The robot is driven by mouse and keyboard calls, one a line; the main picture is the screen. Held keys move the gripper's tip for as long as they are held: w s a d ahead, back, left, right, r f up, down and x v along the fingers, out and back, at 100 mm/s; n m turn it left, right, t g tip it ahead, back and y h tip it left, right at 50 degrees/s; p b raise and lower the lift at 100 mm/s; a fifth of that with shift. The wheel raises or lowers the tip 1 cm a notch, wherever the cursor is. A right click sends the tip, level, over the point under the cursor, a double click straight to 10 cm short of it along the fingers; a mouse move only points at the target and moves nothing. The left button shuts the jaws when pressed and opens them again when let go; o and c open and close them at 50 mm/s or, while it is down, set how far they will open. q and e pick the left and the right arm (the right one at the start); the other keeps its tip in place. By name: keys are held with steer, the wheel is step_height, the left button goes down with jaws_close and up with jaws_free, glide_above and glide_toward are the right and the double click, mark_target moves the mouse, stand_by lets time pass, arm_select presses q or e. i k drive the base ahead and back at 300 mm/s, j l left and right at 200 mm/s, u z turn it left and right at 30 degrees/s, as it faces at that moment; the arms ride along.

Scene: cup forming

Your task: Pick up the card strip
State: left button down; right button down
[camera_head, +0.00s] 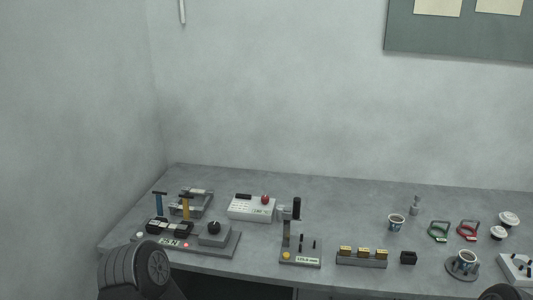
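I cannot make out a card strip for certain anywhere in the head view. The things on the grey table (350,210) are small from here, and a thin strip could be lost among them. A dark rounded part of my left arm shows at the lower left, and a small dark part of my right arm shows at the bottom right edge. The fingers of both grippers are out of view.
A fixture with T-handles (185,205), a white box with a red knob (250,208), an upright press (297,235), a rack of golden blocks (362,257), cups (396,222) and coloured clamps (439,231) stand on the table. Its back middle is clear.

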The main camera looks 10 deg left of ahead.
mark_target(182, 228)
steer(key=j+z, duration=0.15)
steer(key=z, duration=0.2)
steer(key=j+z, duration=0.15)
steer(key=z, duration=0.2)
steer(key=j+z, duration=0.1)
steer(key=j, duration=0.35)
steer(key=k+j+z, duration=0.1)
steer(key=j, duration=0.35)
steer(key=j+z, duration=0.1)
steer(key=j, duration=0.4)
steer(key=k+j+z, duration=0.1)
steer(key=j, duration=0.3)
steer(key=k+j+z, duration=0.1)
steer(key=j, duration=0.35)
